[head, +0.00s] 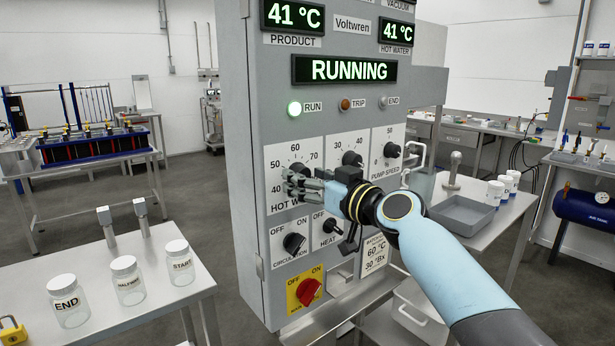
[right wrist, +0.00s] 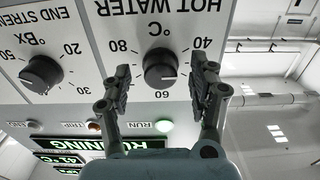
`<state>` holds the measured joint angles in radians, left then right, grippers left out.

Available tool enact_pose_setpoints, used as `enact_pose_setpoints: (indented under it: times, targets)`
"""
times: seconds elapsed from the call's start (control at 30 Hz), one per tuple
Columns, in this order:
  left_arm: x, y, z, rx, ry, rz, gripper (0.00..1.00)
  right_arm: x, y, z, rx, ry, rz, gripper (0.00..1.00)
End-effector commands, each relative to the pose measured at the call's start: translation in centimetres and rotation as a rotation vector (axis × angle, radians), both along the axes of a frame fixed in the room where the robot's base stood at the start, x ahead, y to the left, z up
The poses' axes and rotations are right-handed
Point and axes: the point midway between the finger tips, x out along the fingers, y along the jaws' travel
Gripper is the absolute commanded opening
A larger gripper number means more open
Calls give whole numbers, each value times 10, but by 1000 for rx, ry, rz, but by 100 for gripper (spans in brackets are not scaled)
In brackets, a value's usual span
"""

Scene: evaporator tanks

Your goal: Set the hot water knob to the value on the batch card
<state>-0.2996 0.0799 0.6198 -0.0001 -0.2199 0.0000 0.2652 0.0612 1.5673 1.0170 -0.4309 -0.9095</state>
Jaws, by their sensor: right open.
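The hot water knob (head: 297,170) is a black dial on the grey control panel, partly hidden by my right gripper in the head view. In the right wrist view the knob (right wrist: 159,67) shows upside down, with 40, 60 and 80 around it. Its exact pointer setting is hard to read. My right gripper (head: 292,186) is open, its fingers (right wrist: 160,90) on either side of the knob with gaps visible. The batch card (head: 375,254) low on the panel reads 60 °C and 30 °Bx. My left gripper is out of view.
The panel displays 41 °C for product (head: 294,15), 41 °C for hot water (head: 397,32) and RUNNING (head: 347,70). Other knobs, including circulation (head: 294,243) and a red switch (head: 309,291), sit close below. Jars (head: 126,279) stand on the left table.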

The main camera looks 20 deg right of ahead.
Motion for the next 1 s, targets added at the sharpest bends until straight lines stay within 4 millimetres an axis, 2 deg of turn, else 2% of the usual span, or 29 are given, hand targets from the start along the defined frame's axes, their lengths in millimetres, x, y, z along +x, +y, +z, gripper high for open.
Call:
enact_pose_setpoints:
  times: [0.3,0.7,1.0]
  targets:
    - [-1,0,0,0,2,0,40,2,1,0,0,1,0,59]
    - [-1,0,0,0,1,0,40,2,1,0,0,1,0,7]
    - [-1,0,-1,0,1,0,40,2,1,-1,29,12,0,5]
